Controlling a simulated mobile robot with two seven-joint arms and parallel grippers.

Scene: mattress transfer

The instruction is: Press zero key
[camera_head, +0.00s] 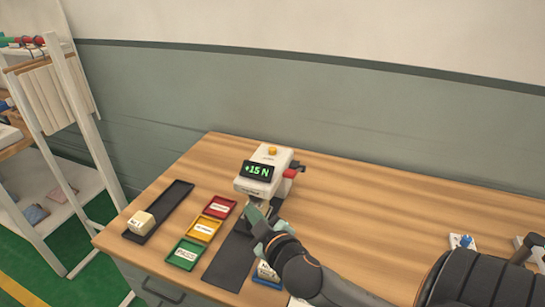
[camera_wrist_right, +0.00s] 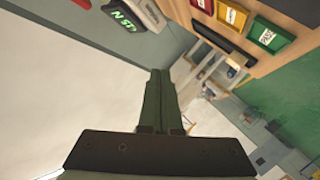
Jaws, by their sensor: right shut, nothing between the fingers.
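A white device (camera_head: 264,172) stands on the wooden table, with a dark display reading "+15 N" in green. A small orange button (camera_head: 272,151) sits on its top, and a red part (camera_head: 292,173) sticks out at its right side. I cannot read which key is marked zero. My right gripper (camera_head: 256,213) is shut and empty, just in front of the device's lower front; I cannot tell if it touches. In the right wrist view its closed fingers (camera_wrist_right: 158,100) point up the picture, and the display (camera_wrist_right: 125,18) shows at the top. My left gripper is not in view.
Red (camera_head: 219,207), yellow (camera_head: 204,229) and green (camera_head: 185,254) trays lie left of a dark mat (camera_head: 226,264). A long black tray (camera_head: 172,204) holds a cream block (camera_head: 141,222). A white rack (camera_head: 70,110) stands at the left. The table right of the device is largely clear.

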